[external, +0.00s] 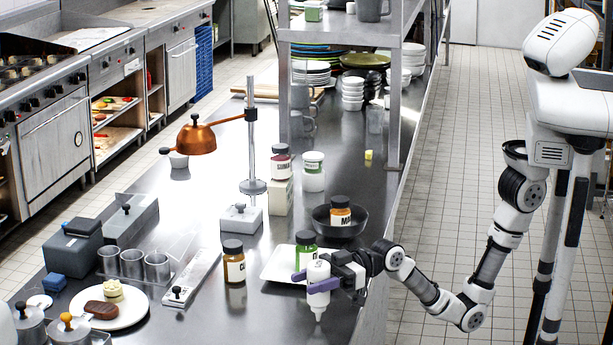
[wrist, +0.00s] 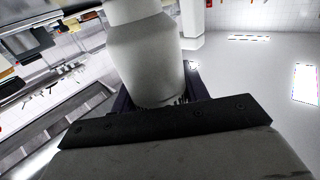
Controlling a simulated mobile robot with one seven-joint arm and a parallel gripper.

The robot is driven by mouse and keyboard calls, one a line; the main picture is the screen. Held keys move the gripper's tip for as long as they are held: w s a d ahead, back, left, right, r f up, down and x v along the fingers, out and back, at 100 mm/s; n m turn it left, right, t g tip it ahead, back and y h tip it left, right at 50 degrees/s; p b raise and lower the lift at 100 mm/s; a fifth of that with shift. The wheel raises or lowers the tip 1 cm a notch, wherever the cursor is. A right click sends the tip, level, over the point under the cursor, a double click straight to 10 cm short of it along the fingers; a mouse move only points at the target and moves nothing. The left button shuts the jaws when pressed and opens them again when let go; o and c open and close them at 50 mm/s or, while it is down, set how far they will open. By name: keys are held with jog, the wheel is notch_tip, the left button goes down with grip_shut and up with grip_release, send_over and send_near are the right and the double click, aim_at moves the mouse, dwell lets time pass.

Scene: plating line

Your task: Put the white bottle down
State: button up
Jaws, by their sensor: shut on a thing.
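The white bottle (external: 318,278) is in my gripper (external: 318,284) at the front right edge of the steel counter in the external view. Its nozzle points down, and the purple fingers are closed around its body. The bottle appears to be held above the counter edge; whether it touches anything below I cannot tell. In the wrist view the white bottle (wrist: 145,60) fills the upper middle, and the gripper body hides its lower part.
A white tray (external: 280,268) with a green-labelled jar (external: 306,247) lies just behind the bottle. A dark bowl (external: 339,222) holds an orange jar (external: 340,210). Another orange jar (external: 233,262) stands left. Bare counter (external: 265,312) shows in front of the tray.

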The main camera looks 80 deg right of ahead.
notch_tip(320, 180, up, 19)
jog(key=b, duration=0.2)
jog(key=w+d+r+m+t+h+p, duration=0.1)
jog(key=w+d+r+m+t+h, duration=0.15)
jog(key=w, duration=0.85)
jog(key=w+f+m+t+h, duration=0.2)
jog(key=w+h, duration=0.2)
jog(key=w, duration=0.3)
notch_tip(320, 180, down, 20)
jog(key=p, duration=0.6)
jog(key=shift+w+r, duration=0.15)
jog(key=shift+d, duration=0.1)
jog(key=shift+f, duration=0.2)
jog(key=o, duration=0.7)
jog(key=shift+o, duration=0.2)
